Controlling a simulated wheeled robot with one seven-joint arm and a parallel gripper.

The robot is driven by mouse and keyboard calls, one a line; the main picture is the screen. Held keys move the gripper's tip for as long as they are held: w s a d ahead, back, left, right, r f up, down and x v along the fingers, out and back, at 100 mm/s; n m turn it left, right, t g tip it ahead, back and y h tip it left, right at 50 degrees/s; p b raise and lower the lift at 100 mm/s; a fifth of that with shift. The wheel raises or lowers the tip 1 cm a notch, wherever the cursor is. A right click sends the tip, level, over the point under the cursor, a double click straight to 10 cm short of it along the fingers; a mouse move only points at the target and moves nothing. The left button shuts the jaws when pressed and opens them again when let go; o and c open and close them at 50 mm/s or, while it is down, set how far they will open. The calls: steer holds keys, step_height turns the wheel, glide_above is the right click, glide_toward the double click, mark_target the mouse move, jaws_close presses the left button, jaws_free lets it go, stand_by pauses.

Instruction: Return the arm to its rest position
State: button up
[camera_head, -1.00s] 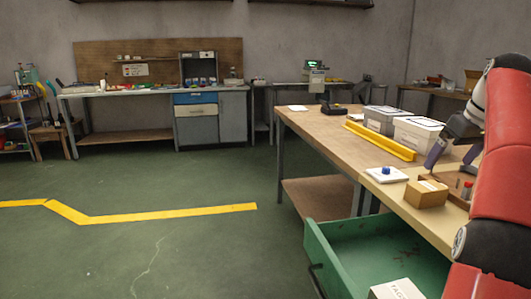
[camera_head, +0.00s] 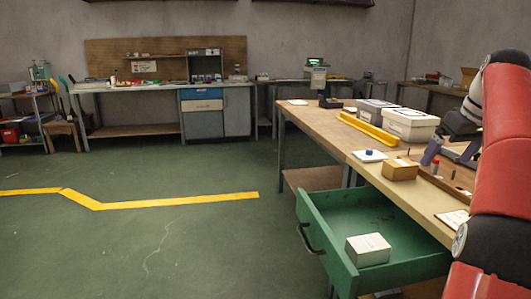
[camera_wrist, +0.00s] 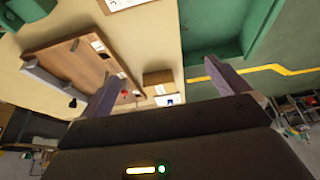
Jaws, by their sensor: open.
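My gripper (camera_head: 447,158) is open and empty at the right of the head view, above the right part of the workbench. It is to the right of a small cardboard box (camera_head: 400,169). My red arm runs down the right edge and hides part of the bench. In the wrist view my gripper (camera_wrist: 166,80) has its two fingers spread wide. The cardboard box (camera_wrist: 158,77) and a white pad with a blue knob (camera_wrist: 165,99) show in the gap between them.
The green drawer (camera_head: 312,213) stands open below the bench (camera_head: 330,128), with a white box (camera_head: 367,249) inside. Two lidded grey boxes (camera_head: 410,124) and a yellow rail (camera_head: 367,130) lie on the bench. A wooden tray (camera_wrist: 62,57) shows in the wrist view. The green floor at left is clear.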

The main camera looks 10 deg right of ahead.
steer(key=s+a+f, duration=0.2)
steer(key=a, duration=0.8)
steer(key=s+a+f, duration=0.1)
steer(key=s+a, duration=0.2)
steer(key=a, duration=0.8)
steer(key=s+a+f, duration=0.6)
steer(key=s+f, duration=0.3)
steer(key=s+a+f+t, duration=0.1)
steer(key=s+a+f, duration=0.4)
steer(key=s+f, duration=0.3)
step_height(320, 180, down, 2)
steer(key=shift+s+a+f+m, duration=0.1)
steer(key=shift+s+a+m, duration=0.25)
steer(key=shift+m, duration=0.05)
